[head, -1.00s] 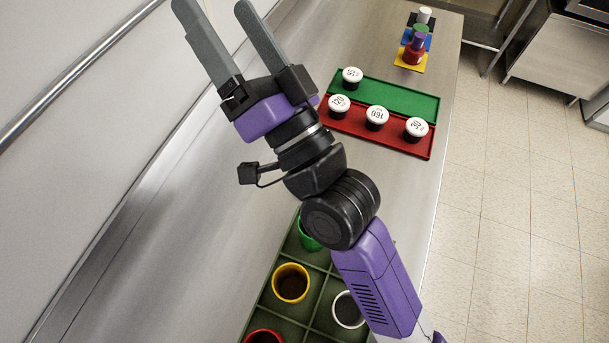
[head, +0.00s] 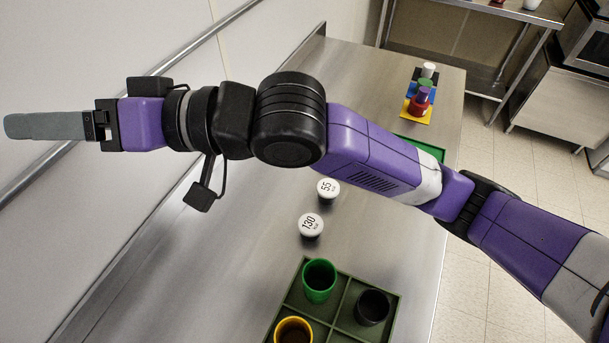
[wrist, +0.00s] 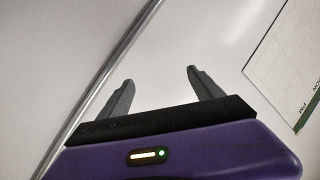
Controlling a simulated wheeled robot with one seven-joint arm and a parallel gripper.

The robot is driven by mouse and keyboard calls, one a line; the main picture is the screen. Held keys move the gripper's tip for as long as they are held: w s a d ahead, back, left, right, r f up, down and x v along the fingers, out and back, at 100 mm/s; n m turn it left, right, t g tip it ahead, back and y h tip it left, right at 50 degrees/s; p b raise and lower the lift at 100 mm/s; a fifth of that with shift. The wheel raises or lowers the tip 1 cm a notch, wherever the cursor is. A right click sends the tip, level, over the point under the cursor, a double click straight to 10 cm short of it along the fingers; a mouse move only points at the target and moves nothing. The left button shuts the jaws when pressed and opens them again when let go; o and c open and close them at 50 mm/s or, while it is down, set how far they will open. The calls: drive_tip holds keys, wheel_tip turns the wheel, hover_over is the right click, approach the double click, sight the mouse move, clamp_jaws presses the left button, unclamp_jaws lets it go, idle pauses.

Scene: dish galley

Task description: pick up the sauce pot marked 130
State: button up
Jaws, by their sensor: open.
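The sauce pot marked 130 (head: 311,226) has a white lid and stands upright on the steel counter in the head view, just behind the green divided tray. A second white-lidded pot marked 55 (head: 327,189) stands a little behind it. My gripper (head: 8,127) is at the far left of the head view, raised and pointing left towards the wall, well apart from both pots. In the wrist view my gripper (wrist: 160,85) has its fingers apart with nothing between them. No pot shows in the wrist view.
The green divided tray (head: 399,304) holds a green cup (head: 319,280), a black cup (head: 372,307) and a yellow cup (head: 294,331). Coloured mats with stacked items (head: 418,100) lie at the back. A wall rail (head: 222,27) runs along the left. My arm hides part of the counter.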

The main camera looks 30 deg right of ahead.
drive_tip(key=d+f+m+g+h, duration=0.1)
drive_tip(key=d+f+g+h, duration=0.15)
drive_tip(key=f, duration=0.35)
drive_tip(key=d+f+m+g+h, duration=0.1)
drive_tip(key=d+f+h, duration=0.15)
drive_tip(key=f, duration=0.35)
drive_tip(key=m+g+h, duration=0.7)
drive_tip(key=m+h, duration=0.3)
drive_tip(key=m, duration=0.1)
hover_over(311, 223)
drive_tip(key=shift+t, duration=0.25)
drive_tip(key=f, duration=1.6)
drive_tip(key=shift+s+d, duration=0.15)
drive_tip(key=shift+s, duration=0.05)
drive_tip(key=shift+m, duration=0.3)
drive_tip(key=shift+w+f+p, duration=0.2)
drive_tip(key=shift+f+p, duration=0.8)
drive_tip(key=shift+f, duration=2.9)
drive_tip(key=shift+c, duration=0.3)
drive_tip(key=c, duration=1.4)
